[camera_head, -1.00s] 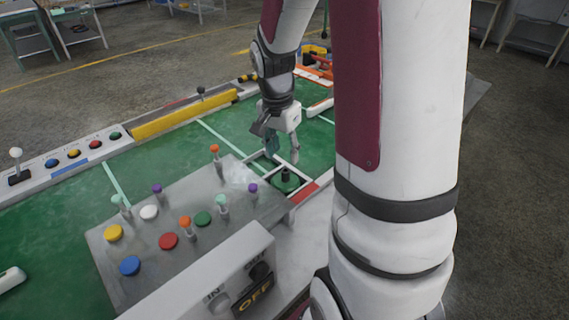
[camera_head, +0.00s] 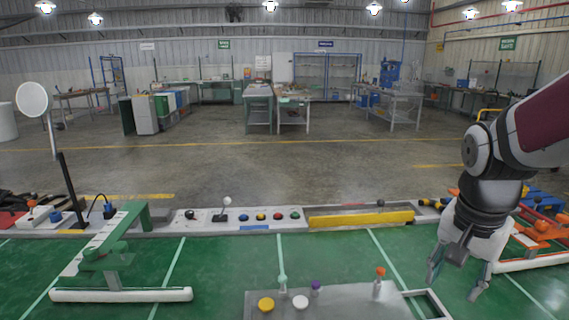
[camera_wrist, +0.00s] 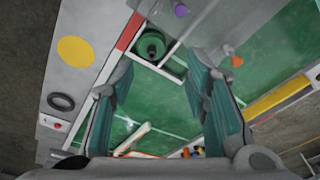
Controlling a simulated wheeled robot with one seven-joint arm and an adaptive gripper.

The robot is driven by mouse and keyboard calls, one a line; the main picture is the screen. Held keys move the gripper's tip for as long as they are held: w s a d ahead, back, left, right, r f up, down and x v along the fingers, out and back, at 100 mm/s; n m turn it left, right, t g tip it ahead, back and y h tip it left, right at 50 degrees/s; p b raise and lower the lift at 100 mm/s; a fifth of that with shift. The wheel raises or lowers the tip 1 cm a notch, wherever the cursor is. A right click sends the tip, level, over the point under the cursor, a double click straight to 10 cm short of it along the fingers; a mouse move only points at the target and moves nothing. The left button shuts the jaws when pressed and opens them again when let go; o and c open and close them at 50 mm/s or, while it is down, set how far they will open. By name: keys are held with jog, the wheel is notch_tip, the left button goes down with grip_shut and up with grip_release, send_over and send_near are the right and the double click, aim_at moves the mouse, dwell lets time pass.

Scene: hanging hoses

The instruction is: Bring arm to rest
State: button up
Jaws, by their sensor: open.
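My gripper (camera_head: 458,282) hangs from my arm at the right of the head view, fingers pointing down over the green table (camera_head: 215,268). In the wrist view my gripper (camera_wrist: 168,82) shows its two teal-padded fingers spread apart with nothing between them. A green round piece with a dark centre (camera_wrist: 152,46) sits in a white-edged frame just beyond the fingers in the wrist view. No hose shows clearly in these views.
A grey panel with coloured discs and pegs (camera_head: 345,302) lies at the front edge. A green stand (camera_head: 112,250) is at left. A button strip (camera_head: 250,217) and a yellow bar (camera_head: 362,219) line the back. Orange parts (camera_head: 540,232) lie at right, near my gripper.

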jog(key=s+a+r+n+t+p, duration=0.1)
jog(key=s+a+r+n+p, duration=0.2)
jog(key=s+a+r+n, duration=0.2)
jog(key=s+a+r+n+t+y+p, duration=0.1)
jog(key=s+a+r+n+p, duration=0.3)
jog(key=s, duration=0.7)
notch_tip(320, 180, up, 3)
jog(key=shift+s+a+r+n+t, duration=0.1)
jog(key=shift+s+a+n+t, duration=0.25)
jog(key=shift+a+n, duration=0.55)
jog(key=shift+a, duration=0.15)
